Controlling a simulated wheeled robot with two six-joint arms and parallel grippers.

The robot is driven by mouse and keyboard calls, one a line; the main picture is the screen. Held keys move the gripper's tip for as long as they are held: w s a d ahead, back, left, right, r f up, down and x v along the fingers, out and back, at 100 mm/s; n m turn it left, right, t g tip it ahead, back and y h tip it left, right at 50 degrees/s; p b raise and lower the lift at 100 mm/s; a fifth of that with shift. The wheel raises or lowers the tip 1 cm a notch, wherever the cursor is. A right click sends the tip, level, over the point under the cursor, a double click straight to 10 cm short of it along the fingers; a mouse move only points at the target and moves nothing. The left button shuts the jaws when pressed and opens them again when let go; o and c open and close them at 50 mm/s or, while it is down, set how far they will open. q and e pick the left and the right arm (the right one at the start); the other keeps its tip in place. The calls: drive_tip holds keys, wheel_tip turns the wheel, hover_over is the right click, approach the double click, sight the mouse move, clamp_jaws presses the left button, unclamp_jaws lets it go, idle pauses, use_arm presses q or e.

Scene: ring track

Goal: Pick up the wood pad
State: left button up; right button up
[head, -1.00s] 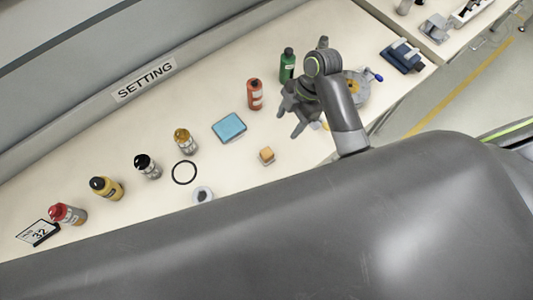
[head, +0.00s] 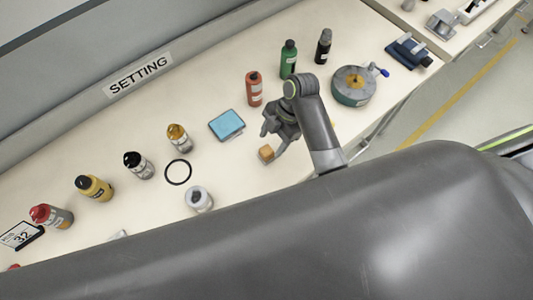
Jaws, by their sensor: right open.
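The wood pad (head: 266,153), a small tan wooden block, sits on the pale bench near its front edge, in the middle of the head view. My right gripper (head: 273,140) is open, with its fingers right beside and above the block. I cannot tell whether a finger touches it. Nothing is held. My left gripper is out of view.
A blue pad (head: 226,124) lies just left of the gripper. A red-orange bottle (head: 254,88), a green bottle (head: 288,58) and a round grey-green container (head: 353,85) stand behind and right. A black ring (head: 178,172) and several bottles are to the left.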

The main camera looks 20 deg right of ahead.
sight(267, 150)
drive_tip(key=shift+p+x, duration=0.7)
drive_tip(key=shift+x, duration=2.25)
drive_tip(key=shift+w+d, duration=0.15)
drive_tip(key=c, duration=1.1)
drive_tip(key=shift+o, duration=0.2)
wheel_tip(267, 150, up, 10)
drive_tip(key=shift+r, duration=0.1)
